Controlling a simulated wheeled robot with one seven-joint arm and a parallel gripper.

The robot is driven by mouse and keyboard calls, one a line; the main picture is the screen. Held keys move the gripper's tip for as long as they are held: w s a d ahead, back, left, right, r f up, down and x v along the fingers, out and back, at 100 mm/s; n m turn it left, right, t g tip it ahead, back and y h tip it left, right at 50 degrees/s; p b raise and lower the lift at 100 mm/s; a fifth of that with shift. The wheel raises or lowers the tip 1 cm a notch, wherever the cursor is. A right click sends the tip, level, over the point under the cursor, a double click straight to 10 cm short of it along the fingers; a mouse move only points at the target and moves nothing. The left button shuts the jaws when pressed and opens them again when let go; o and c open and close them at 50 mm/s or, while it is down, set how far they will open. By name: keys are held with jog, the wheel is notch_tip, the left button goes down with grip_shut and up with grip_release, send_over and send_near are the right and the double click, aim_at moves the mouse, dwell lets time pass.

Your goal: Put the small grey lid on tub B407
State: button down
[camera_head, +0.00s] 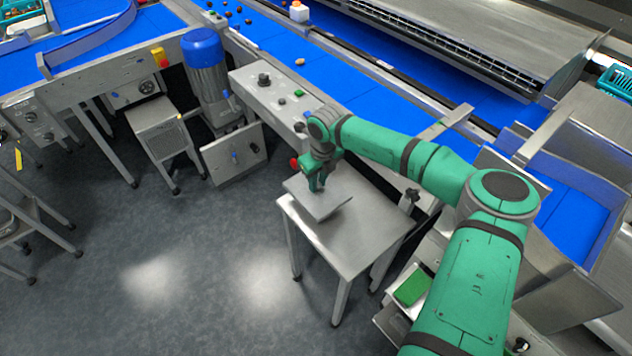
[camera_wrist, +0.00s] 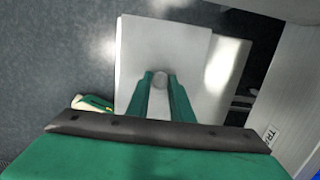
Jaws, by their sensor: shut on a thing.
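My gripper (camera_head: 317,186) is shut on the small knob (camera_wrist: 159,78) of the flat grey lid (camera_head: 321,198). In the wrist view the lid (camera_wrist: 165,45) is a pale rectangular plate, with the knob between the two green fingers (camera_wrist: 160,85). In the head view the lid is over the far left part of a small metal table (camera_head: 345,238), partly past its edge. I cannot tell whether the lid touches anything below. I cannot make out tub B407 in either view.
A grey control panel (camera_head: 262,80) with knobs stands behind the table. A blue conveyor (camera_head: 375,105) runs behind it. A green pad (camera_head: 412,287) lies to the right of the table. Open floor (camera_head: 200,270) lies to the left.

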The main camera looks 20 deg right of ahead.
jog(key=shift+f, duration=0.45)
dwell(0.4)
jog(key=c, duration=1.1)
grip_release()
jog(key=shift+w, duration=0.1)
jog(key=shift+r, duration=3.5)
